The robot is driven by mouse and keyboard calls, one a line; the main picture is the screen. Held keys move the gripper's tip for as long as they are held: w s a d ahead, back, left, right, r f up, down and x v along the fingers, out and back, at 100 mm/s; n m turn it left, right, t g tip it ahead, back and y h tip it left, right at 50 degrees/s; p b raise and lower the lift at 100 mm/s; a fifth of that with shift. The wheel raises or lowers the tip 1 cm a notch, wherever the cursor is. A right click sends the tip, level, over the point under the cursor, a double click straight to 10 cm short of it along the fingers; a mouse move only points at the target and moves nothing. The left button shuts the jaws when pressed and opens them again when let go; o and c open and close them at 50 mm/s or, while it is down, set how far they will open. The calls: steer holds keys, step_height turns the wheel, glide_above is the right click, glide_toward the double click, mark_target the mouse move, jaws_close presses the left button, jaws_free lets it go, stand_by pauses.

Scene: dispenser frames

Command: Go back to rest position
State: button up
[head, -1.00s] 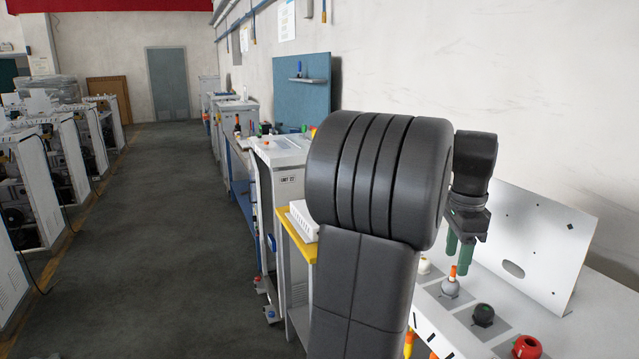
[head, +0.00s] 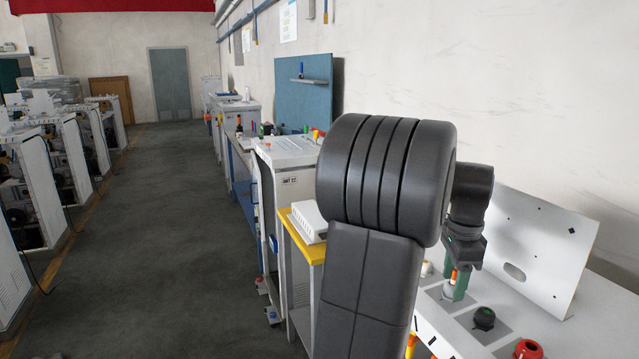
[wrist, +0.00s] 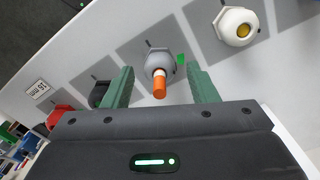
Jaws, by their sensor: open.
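My gripper (head: 457,297) hangs over the white panel at the right of the head view, with its two green fingers pointing down. In the wrist view my gripper (wrist: 160,72) is open, with a finger on each side of a grey dispenser (wrist: 157,60) that has an orange-tipped stem (wrist: 159,86). Nothing is held. In the head view the grey dispenser (head: 448,292) and its orange tip (head: 454,276) are partly covered by the fingers. I cannot tell whether either finger touches it.
A black knob (head: 484,317) and a red knob (head: 527,348) sit nearer on the panel. A white knob with a yellow centre (wrist: 240,27) is on the other side. An upright white plate (head: 535,245) stands behind. The aisle floor (head: 150,230) is clear.

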step_height(320, 180, up, 13)
steer(key=b, duration=0.1)
step_height(320, 180, down, 14)
steer(key=shift+p, duration=0.7)
steer(key=shift+n, duration=0.4)
steer(key=n, duration=0.3)
steer(key=shift+r+n, duration=0.1)
steer(key=shift+n, duration=0.3)
steer(key=n+b, duration=0.1)
steer(key=n, duration=0.4)
steer(key=n+b, duration=0.2)
steer(key=n, duration=0.3)
steer(key=shift+n, duration=0.3)
steer(key=n+b, duration=0.2)
steer(key=n, duration=0.2)
steer(key=shift+n, duration=0.5)
